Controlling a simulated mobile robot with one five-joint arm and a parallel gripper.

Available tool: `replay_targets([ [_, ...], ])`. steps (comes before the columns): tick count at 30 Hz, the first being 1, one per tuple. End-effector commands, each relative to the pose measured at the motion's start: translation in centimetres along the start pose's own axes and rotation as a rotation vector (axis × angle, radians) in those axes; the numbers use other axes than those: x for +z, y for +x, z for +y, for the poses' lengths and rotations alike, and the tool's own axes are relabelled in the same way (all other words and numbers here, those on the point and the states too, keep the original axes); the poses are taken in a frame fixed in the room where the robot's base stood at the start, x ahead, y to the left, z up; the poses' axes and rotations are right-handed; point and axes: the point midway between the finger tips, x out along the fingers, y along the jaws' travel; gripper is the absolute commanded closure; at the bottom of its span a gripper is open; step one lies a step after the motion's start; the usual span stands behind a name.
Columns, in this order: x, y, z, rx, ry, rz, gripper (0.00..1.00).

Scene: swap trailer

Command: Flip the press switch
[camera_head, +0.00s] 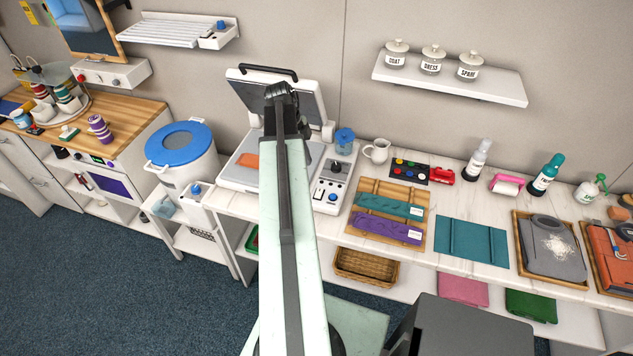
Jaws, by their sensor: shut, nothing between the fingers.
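The white press (243,173) stands on the counter with its lid (308,92) raised; the lid has a black handle. An orange piece (247,160) lies on its bed. Its control panel (343,183) at the right has a dark round knob (336,167) and a small white plate with dark switch-like parts (326,197) near the front. Which way the switch is set is too small to tell. My gripper (282,95), dark at the far end of my arm, is shut and empty in front of the raised lid, left of the panel. My arm hides part of the bed.
A blue-lidded white bin (198,171) stands left of the press. A blue jar (344,141) stands at the panel's back. A white jug (377,151) and a wooden board (364,228) with teal and purple strips lie to the right. A jar shelf (455,83) hangs above.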

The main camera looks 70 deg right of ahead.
Motion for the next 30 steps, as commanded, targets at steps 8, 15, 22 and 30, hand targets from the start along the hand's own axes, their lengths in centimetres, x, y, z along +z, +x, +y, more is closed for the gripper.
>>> replay_targets([
  [8,-0.9,0.2,-0.3,0.004,0.048,0.004,1.0],
  [15,-0.8,1.1,-0.3,0.004,0.046,0.004,1.0],
  [22,-0.6,4.8,-0.2,0.003,0.045,0.003,1.0],
  [30,-0.6,10.7,-0.2,0.003,0.045,0.003,1.0],
])
